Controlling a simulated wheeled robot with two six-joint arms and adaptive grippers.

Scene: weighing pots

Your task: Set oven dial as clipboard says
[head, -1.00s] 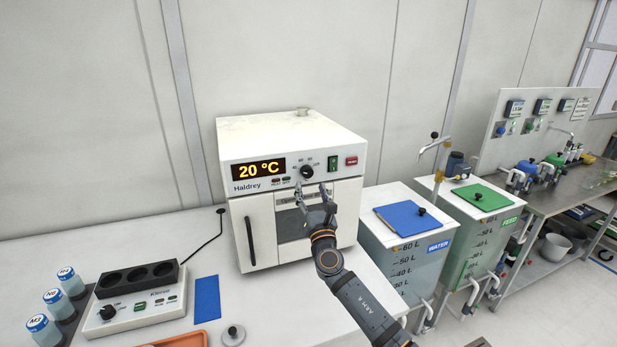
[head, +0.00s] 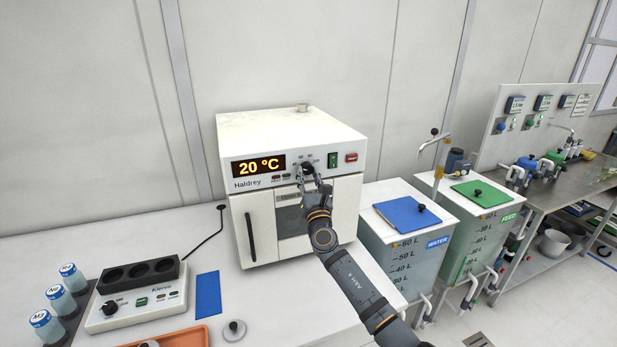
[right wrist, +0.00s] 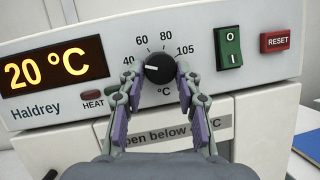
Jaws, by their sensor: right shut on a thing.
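The white Haldrey oven (head: 270,130) stands on the bench in the head view. Its display (head: 258,167) reads 20 °C. The black oven dial (right wrist: 159,68) shows in the right wrist view, with marks 40, 60, 80 and 105 around it. Its white pointer line points left, near the 40 mark. My right gripper (right wrist: 160,82) is shut on the dial, one finger on each side; it also shows in front of the oven panel in the head view (head: 309,177). No clipboard can be made out. My left gripper is not in view.
A green switch (right wrist: 229,48) and a red RESET button (right wrist: 275,41) sit right of the dial. A small heater block (head: 140,290), capped bottles (head: 60,295) and an orange tray (head: 180,338) are at the left. WATER (head: 410,235) and FEED (head: 485,210) tanks stand right.

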